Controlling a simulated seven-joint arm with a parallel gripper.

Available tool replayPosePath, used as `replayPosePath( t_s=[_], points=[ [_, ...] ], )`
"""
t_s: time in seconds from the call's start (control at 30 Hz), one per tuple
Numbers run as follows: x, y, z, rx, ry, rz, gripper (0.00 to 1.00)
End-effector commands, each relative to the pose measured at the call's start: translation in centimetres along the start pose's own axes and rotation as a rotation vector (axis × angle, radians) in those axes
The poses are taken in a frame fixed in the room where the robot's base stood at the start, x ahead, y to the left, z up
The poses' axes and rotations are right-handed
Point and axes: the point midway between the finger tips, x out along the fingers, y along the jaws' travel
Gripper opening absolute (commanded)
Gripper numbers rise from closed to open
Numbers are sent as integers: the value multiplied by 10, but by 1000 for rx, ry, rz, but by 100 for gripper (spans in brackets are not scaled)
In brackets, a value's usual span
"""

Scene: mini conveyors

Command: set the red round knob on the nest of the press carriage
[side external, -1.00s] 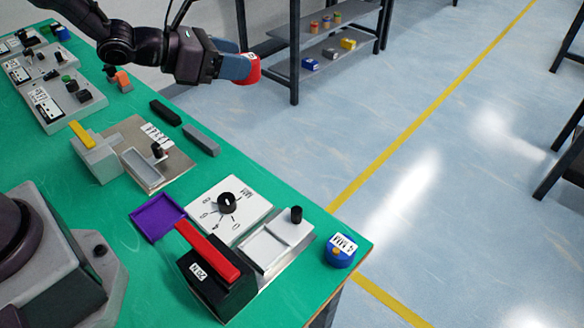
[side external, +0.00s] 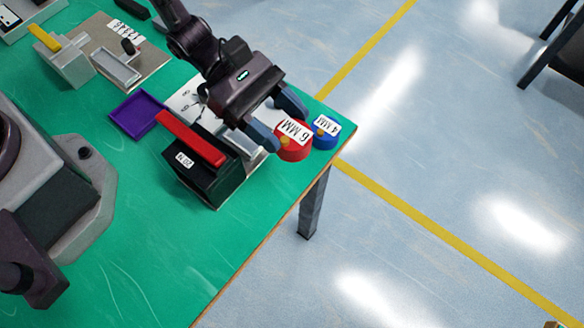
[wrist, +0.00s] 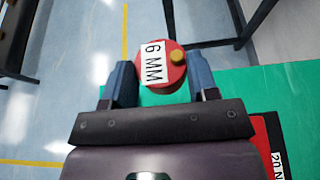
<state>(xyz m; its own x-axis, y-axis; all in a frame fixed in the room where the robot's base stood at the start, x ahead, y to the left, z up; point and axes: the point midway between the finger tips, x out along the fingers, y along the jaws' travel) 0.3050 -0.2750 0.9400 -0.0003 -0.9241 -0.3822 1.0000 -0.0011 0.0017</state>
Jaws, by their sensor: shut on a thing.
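My gripper (side external: 277,122) is shut on the red round knob (side external: 292,141), which has a white "6 MM" label and a yellow spot. The wrist view shows the knob (wrist: 160,72) between the two blue-grey fingertips (wrist: 160,82). The gripper holds it near the table's corner; its exact height is hard to tell. The black press (side external: 203,168), labelled "20 N" with a red lever (side external: 190,138), stands left of the knob. The pale carriage (side external: 243,142) beside the press is mostly hidden behind my gripper, and its nest cannot be made out.
A blue round knob (side external: 325,132) labelled "4 MM" stands at the table corner, just right of the red one. A purple tray (side external: 138,114) and a grey device with a yellow lever (side external: 63,58) lie further left. The green front tabletop (side external: 190,250) is clear.

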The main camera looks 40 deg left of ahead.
Motion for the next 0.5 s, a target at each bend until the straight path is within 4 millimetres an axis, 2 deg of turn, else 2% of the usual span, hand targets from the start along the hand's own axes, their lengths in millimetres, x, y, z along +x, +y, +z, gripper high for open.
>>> replayPosePath(
  t_s=[0.3, 0.5],
  points=[
    [1, 0, -2, -2, 0, -1, 30],
    [14, 0, -34, -7, 1, -2, 30]
  ],
)
